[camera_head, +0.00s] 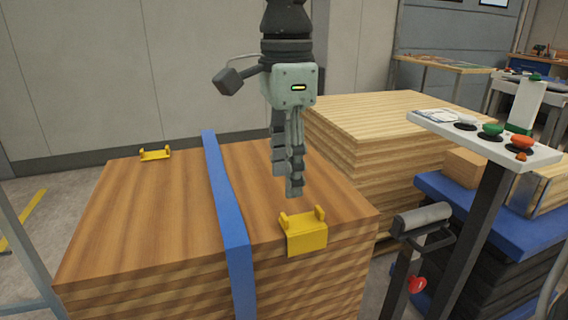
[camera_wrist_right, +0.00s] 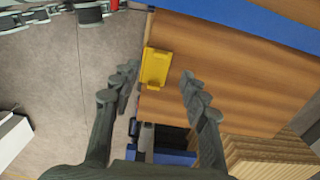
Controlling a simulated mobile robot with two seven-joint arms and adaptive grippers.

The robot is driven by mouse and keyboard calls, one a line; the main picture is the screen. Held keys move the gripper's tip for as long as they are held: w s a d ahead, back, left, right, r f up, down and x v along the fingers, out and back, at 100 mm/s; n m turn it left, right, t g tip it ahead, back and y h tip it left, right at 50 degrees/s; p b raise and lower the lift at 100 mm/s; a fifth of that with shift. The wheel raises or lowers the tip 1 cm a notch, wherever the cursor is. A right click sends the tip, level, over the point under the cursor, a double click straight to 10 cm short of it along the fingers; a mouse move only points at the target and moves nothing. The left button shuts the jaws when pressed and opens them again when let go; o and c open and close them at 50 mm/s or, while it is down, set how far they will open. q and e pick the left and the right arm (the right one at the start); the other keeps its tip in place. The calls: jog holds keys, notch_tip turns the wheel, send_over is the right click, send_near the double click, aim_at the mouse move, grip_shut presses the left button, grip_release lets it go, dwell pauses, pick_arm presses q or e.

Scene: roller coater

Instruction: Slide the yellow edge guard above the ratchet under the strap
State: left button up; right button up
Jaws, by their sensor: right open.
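A yellow edge guard (camera_head: 306,234) sits over the near top edge of the wooden stack (camera_head: 140,215), right of the blue strap (camera_head: 226,205) and apart from it. The strap runs over the top and down the front face. A second yellow edge guard (camera_head: 155,154) lies at the far left edge of the stack. My right gripper (camera_head: 294,190) points down above the stack, behind and above the near guard. In the right wrist view its fingers (camera_wrist_right: 158,88) are spread and empty, with the near guard (camera_wrist_right: 156,68) ahead between them. I see no ratchet clearly. My left gripper is out of view.
A pale wood stack (camera_head: 385,115) stands behind to the right. A control pedestal (camera_head: 485,138) with coloured buttons and a grey roller-topped post (camera_head: 424,218) stand right of the stack. A blue-topped pile (camera_head: 470,205) is beyond them.

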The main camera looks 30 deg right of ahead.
aim_at(303, 229)
notch_tip(303, 229, down, 8)
jog(key=shift+r, duration=0.2)
dwell(0.3)
grip_shut()
